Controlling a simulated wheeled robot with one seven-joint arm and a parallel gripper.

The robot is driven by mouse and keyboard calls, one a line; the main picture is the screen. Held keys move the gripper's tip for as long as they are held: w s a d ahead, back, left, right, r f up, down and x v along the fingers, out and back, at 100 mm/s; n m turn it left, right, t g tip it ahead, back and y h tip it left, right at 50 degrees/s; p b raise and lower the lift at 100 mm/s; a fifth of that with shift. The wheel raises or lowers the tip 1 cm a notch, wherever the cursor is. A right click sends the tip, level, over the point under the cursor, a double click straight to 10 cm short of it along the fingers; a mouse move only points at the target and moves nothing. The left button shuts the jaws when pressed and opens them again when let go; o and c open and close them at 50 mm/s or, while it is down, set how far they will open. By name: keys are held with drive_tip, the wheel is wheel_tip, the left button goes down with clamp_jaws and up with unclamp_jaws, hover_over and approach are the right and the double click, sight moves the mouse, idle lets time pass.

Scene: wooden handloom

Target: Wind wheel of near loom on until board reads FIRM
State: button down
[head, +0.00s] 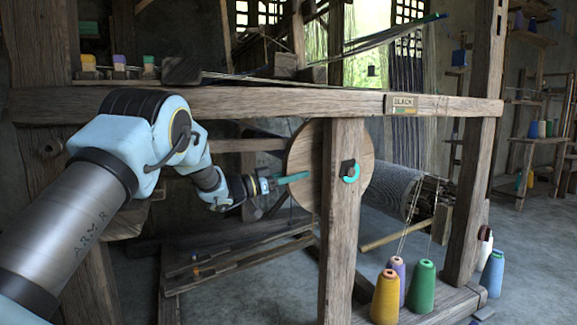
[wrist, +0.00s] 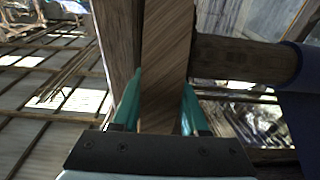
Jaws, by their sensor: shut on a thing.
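The wheel (head: 303,150) of the near loom is a round wooden disc, partly hidden behind a front post. My gripper (head: 300,176) is shut on its left rim in the head view. In the wrist view my gripper (wrist: 161,82) has its teal fingers on either side of the wheel's wooden edge (wrist: 163,60). The board (head: 402,104) is a small plate on the front beam; its small lettering appears to read SLACK. A teal hook-shaped piece (head: 351,174) with a dark block shows at the post, right of my gripper.
The front post (head: 342,225) stands close right of my gripper, under the long beam (head: 250,103). A cloth roll (head: 390,190) lies right of the wheel. Yellow (head: 386,298), green (head: 422,287) and other cones stand at lower right. Low slats (head: 240,260) lie below.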

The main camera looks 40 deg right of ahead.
drive_tip(key=shift+r+p, duration=0.5)
drive_tip(key=shift+p, duration=0.25)
drive_tip(key=shift+f+y, duration=0.15)
drive_tip(key=shift+y, duration=0.15)
drive_tip(key=shift+c, duration=2.1)
unclamp_jaws()
drive_tip(key=shift+f, duration=0.1)
